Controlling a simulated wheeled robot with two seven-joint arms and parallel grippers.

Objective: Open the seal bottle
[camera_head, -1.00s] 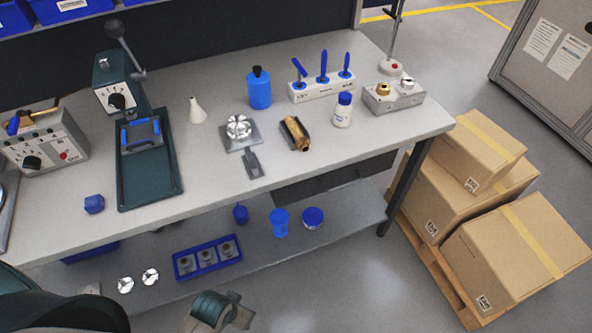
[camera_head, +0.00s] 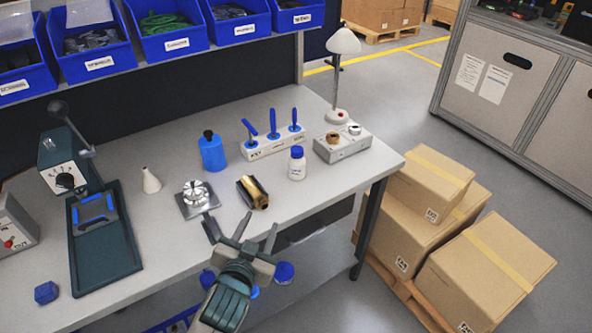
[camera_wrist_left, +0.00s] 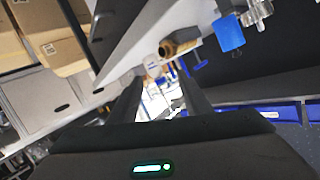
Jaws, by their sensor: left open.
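A small white bottle (camera_head: 297,165) with a blue cap and a label stands upright on the bench, in front of the tool rack. A blue bottle (camera_head: 212,152) with a black cap stands further left. I cannot tell from a label which is the seal bottle. My left gripper (camera_head: 258,228) is at the bench's front edge, fingers apart and empty, pointing toward the bench top. It is nearer than the white bottle and to its left, clear of it. In the left wrist view the two fingers (camera_wrist_left: 160,98) frame a pale bottle-like shape beyond them. My right gripper is not seen.
A brass part (camera_head: 253,192) lies left of the white bottle, close beyond the left gripper. A chuck fixture (camera_head: 195,196), a tool rack (camera_head: 272,142) and a grey block (camera_head: 342,142) stand nearby. Cardboard boxes (camera_head: 478,265) are stacked right of the bench.

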